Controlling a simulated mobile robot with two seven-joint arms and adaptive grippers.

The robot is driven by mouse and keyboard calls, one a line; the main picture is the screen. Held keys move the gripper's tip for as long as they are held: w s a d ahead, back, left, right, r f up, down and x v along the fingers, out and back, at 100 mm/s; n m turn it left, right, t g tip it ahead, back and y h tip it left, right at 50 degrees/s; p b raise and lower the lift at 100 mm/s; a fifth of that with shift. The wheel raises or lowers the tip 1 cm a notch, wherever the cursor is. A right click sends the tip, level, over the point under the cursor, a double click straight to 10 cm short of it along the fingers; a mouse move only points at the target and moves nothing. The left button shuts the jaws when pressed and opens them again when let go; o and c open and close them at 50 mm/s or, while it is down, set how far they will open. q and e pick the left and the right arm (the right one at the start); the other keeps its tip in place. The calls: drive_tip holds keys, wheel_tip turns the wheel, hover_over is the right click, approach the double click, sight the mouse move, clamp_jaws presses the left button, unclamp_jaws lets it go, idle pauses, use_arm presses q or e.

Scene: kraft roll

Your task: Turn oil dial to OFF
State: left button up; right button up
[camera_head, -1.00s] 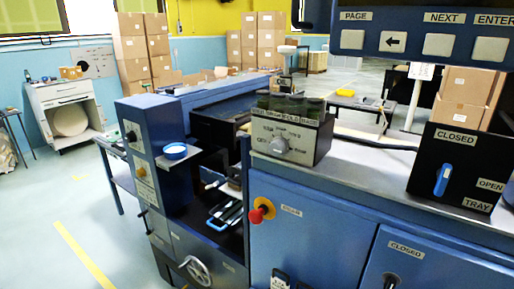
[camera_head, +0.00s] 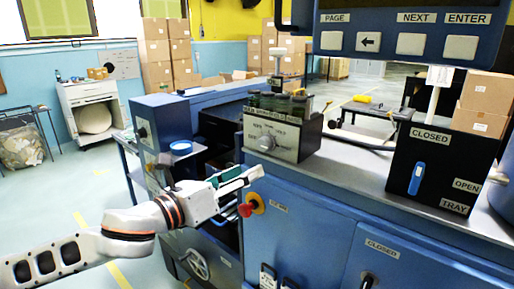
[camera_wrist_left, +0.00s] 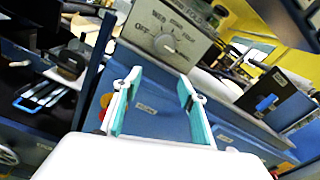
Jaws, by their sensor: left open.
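A grey dial (camera_head: 266,142) sits on the light front plate of a box (camera_head: 310,140) on top of the blue machine. It also shows in the wrist view (camera_wrist_left: 165,44), where OFF is printed to its left; I cannot read a word for oil. My left gripper (camera_head: 243,187) is open and empty in front of the machine, below the dial in the head view. In the wrist view its two fingertips (camera_wrist_left: 160,82) are apart, with the dial beyond and above them, not touched. The dial's exact pointing direction is unclear. My right gripper is not in view.
A red knob (camera_head: 246,209) on a yellow base juts from the machine front close to my left fingers. A black CLOSED/OPEN tray panel (camera_head: 432,170) with a blue handle stands right. A button panel (camera_head: 410,43) hangs above. Glass jars (camera_head: 283,104) stand behind the dial plate.

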sight(261, 144)
use_arm(q)
wheel_tip(261, 144, up, 4)
drive_tip(key=a+m, duration=0.1)
drive_tip(key=m, duration=0.3)
drive_tip(key=p+x, duration=0.1)
drive_tip(key=x, duration=0.6)
drive_tip(key=shift+w+r, duration=0.1)
drive_tip(key=shift+w, duration=0.15)
drive_tip(key=c, duration=1.1)
